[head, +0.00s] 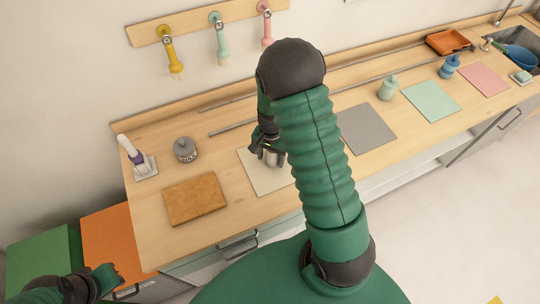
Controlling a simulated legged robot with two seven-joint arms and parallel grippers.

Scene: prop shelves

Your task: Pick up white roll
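A small pale, whitish object, which looks like the white roll (273,158), is at the cream mat (262,180) on the wooden counter. My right gripper (266,147) is right at it, with dark fingers reaching down beside it. My arm hides much of the gripper and part of the mat, and I cannot tell whether the fingers grip the roll or only surround it. My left gripper (106,281) is low at the left, away from the roll. Its fingers are too unclear to judge.
Rails run along the back.

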